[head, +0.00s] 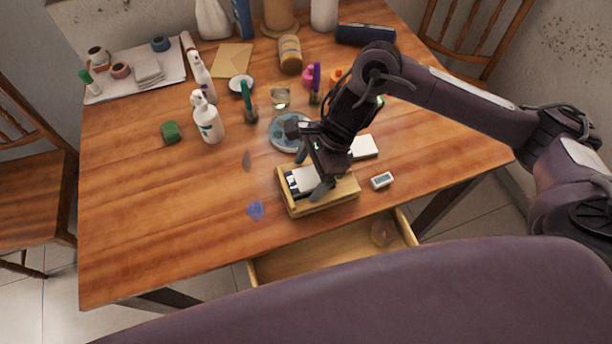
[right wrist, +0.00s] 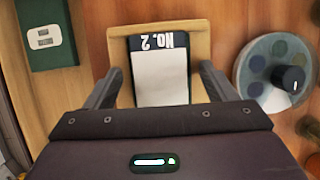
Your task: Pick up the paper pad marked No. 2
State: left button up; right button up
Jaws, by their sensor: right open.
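The paper pad marked No. 2 (right wrist: 161,75) has white paper with a dark header band, whose lettering reads upside down in the right wrist view. It lies in a shallow wooden tray (right wrist: 197,32). In the head view the pad (head: 301,180) shows partly under my gripper, in the tray (head: 330,203) near the table's front edge. My right gripper (right wrist: 158,82) is open, with one finger on each side of the pad; I cannot tell whether they touch it. In the head view the right gripper (head: 312,176) hangs over the tray. My left gripper is not in view.
A round palette (head: 284,133) lies behind the tray. A small white device (head: 381,181) and a white block (head: 364,147) are to its right. An open drawer (head: 318,258) juts out in front. White bottles (head: 208,122) stand farther back. The table's left front is mostly clear.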

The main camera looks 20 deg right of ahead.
jog(key=c, duration=1.1)
jog(key=shift+r, duration=0.1)
